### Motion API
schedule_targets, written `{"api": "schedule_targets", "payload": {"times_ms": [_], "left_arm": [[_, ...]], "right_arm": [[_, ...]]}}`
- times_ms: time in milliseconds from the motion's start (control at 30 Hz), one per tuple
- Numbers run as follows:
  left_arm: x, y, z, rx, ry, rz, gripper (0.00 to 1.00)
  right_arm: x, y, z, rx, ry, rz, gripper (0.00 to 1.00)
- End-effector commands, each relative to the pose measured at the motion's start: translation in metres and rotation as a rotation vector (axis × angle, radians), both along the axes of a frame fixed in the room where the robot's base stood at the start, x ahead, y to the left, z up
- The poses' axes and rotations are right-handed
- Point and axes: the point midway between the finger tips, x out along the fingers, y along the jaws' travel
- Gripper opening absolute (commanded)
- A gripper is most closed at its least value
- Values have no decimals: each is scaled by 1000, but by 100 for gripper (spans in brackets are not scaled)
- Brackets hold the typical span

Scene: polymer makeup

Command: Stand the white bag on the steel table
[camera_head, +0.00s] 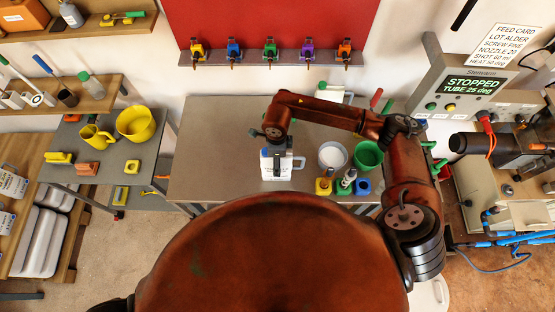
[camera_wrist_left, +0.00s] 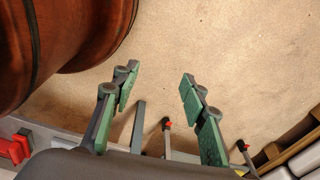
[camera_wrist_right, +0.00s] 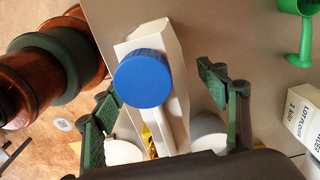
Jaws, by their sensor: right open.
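Several white rounded packs that look like bags (camera_head: 42,240) lie stacked on the low wooden shelf at the left; I see no bag clearly standing on the steel table (camera_head: 215,150). A white container with a label (camera_head: 277,168) and a blue cap stands on that table. In the right wrist view the blue-capped container (camera_wrist_right: 175,100) is between the spread fingers of my right gripper (camera_wrist_right: 165,110), with gaps visible on both sides. My left gripper (camera_wrist_left: 160,105) is open and empty above the bare floor; it is not visible in the head view.
A white bowl (camera_head: 333,155), a green bucket (camera_head: 368,156) and yellow and blue blocks stand right of the container. Another white labelled container (camera_wrist_right: 305,115) is at the back. A side table (camera_head: 65,140) holds yellow vessels. The steel table's left part is clear.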

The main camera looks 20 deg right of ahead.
Motion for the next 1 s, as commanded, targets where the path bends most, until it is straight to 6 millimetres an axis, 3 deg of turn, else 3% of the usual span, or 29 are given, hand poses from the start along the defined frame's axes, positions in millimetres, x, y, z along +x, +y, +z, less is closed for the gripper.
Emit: {"api": "schedule_targets", "payload": {"times_ms": [500,700,1000], "left_arm": [[-16,1,-28,1,21,4,40],[-16,1,-30,1,21,4,40],[-15,1,-29,1,20,4,40]], "right_arm": [[2,0,98,-1,-6,0,68],[1,0,113,-1,-3,0,68],[1,0,114,2,-2,0,68]]}}
